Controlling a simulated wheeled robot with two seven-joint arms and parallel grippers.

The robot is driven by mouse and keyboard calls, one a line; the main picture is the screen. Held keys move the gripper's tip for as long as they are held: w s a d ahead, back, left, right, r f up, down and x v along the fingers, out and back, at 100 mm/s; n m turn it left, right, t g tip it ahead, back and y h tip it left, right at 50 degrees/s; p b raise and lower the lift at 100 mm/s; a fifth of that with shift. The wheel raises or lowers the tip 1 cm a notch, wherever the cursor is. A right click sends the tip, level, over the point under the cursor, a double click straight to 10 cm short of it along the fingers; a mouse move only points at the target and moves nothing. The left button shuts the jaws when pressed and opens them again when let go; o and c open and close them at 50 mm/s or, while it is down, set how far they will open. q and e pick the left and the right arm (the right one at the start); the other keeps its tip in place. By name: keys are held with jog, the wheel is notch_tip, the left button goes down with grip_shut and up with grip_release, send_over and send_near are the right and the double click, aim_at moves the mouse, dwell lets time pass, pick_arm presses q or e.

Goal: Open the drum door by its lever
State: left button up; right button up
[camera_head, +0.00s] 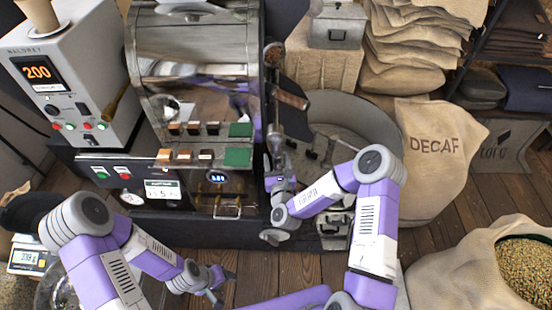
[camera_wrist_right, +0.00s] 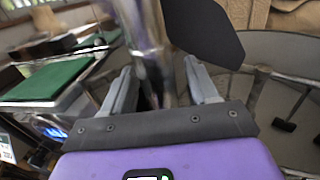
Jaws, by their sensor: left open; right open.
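The roaster's steel drum housing (camera_head: 190,55) stands at the upper middle of the head view. At its right edge is an upright dark and metal lever-like part (camera_head: 275,110) with a brown-ended piece (camera_head: 291,97); I cannot tell for sure which is the door lever. My right gripper (camera_head: 276,168) is just below this part. In the right wrist view its fingers (camera_wrist_right: 162,92) are open on either side of a blurred shiny metal rod (camera_wrist_right: 152,45); contact is unclear. My left gripper (camera_head: 217,288) is open and empty, low in front of the machine.
A round cooling bin (camera_head: 335,105) lies right of the drum. Green pads and small sample blocks sit on the machine's ledges (camera_head: 205,158). A control box (camera_head: 70,70) reading 200 is at left. A DECAF sack (camera_head: 430,165) and an open bean sack (camera_head: 485,270) stand right.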

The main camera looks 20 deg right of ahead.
jog(key=shift+w+d, duration=0.1)
jog(key=shift+w, duration=0.4)
jog(key=shift+c, duration=0.2)
grip_shut()
